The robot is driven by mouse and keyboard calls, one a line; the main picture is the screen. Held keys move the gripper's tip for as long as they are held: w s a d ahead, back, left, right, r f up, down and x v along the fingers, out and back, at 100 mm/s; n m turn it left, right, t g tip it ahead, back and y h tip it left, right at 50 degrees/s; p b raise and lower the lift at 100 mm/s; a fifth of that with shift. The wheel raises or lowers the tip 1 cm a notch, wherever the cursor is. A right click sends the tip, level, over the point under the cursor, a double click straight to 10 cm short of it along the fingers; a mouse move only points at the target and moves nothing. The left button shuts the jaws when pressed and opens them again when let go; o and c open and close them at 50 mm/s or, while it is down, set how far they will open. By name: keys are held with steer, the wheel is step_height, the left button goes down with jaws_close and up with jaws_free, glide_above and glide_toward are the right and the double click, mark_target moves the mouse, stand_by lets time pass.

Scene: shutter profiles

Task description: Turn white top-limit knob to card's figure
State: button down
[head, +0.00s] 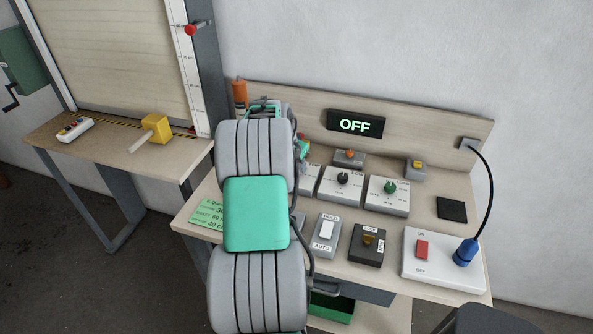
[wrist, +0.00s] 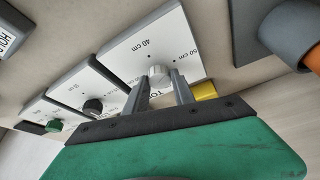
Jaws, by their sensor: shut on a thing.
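The white top-limit knob (wrist: 158,76) stands on a white box (wrist: 150,45) marked 40 cm and 50 cm in the wrist view. My gripper (wrist: 162,82) has its two grey fingers on either side of the knob, shut on it. The rest of the scale and part of the box's label are hidden by the gripper, and I cannot make out the knob's pointer. In the head view my arm hides this knob. The green card (head: 207,214) lies at the bench's left front; its writing is partly covered, with 40 cm readable on its bottom line.
Boxes with a black knob (head: 343,178) and a green knob (head: 389,187) stand to the right of my arm. A HOLD/AUTO switch (head: 326,231), a dark switch box (head: 368,243) and a red power switch (head: 422,249) are in front. The display (head: 355,124) reads OFF.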

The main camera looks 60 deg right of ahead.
steer(key=n+b, duration=0.1)
steer(key=n, duration=0.1)
steer(key=n+t+b, duration=0.1)
steer(key=n, duration=0.1)
steer(key=n+t+b, duration=0.1)
steer(key=n, duration=0.1)
steer(key=shift+s+d, duration=0.1)
steer(key=shift+s, duration=0.15)
steer(key=n+t+y, duration=0.1)
steer(key=n, duration=0.2)
steer(key=n+t+y+b, duration=0.1)
steer(key=n, duration=0.2)
stand_by(0.4)
steer(key=c, duration=1.1)
jaws_free()
steer(key=shift+o, duration=0.2)
steer(key=shift+r, duration=0.1)
steer(key=v, duration=0.7)
steer(key=shift+s+r+b, duration=0.25)
steer(key=shift+r+b, duration=0.05)
